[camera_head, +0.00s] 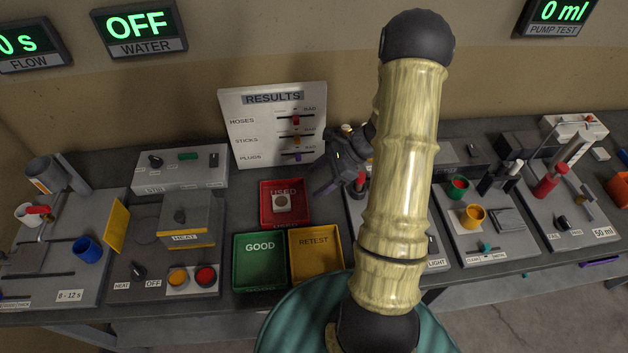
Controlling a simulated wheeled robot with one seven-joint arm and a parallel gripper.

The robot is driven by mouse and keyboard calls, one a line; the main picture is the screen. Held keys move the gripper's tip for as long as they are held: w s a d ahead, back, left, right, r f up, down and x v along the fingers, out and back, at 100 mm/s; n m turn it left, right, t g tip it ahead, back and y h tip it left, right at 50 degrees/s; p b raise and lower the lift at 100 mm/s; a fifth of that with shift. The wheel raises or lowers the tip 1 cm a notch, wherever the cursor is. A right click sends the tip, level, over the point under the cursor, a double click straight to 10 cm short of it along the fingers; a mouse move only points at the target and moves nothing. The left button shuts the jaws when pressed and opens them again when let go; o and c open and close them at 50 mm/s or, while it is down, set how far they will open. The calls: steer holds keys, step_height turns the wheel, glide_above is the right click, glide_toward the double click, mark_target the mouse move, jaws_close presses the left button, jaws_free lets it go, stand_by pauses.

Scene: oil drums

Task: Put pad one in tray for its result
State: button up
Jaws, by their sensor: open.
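A small whitish square piece with a dark round mark (283,203) lies in the red tray labelled USED (266,213). It may be a pad, but I see no number on it. The green tray labelled GOOD (259,279) and the yellow tray labelled RETEST (305,235) stand side by side in front of the red tray; I see nothing in either. My gripper (325,180) is open, just right of the red tray and in front of the results board. My arm hides part of the bench behind it.
The results board (272,124) has sliders for hoses, sticks and plugs. A heater unit (188,221) stands left of the trays, with a flow rig (45,260) further left. Other test stations with cups (473,216) and levers crowd the bench right of my arm.

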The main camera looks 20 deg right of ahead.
steer(key=s+a+r+n+h, duration=0.4)
steer(key=s+a+r+n, duration=0.1)
steer(key=n, duration=0.5)
steer(key=s+a+r+n+h, duration=0.4)
steer(key=r+n, duration=0.4)
steer(key=n, duration=0.3)
steer(key=shift+s+a, duration=0.65)
steer(key=shift+s, duration=0.4)
steer(key=shift+w, duration=0.1)
steer(key=shift+s, duration=0.25)
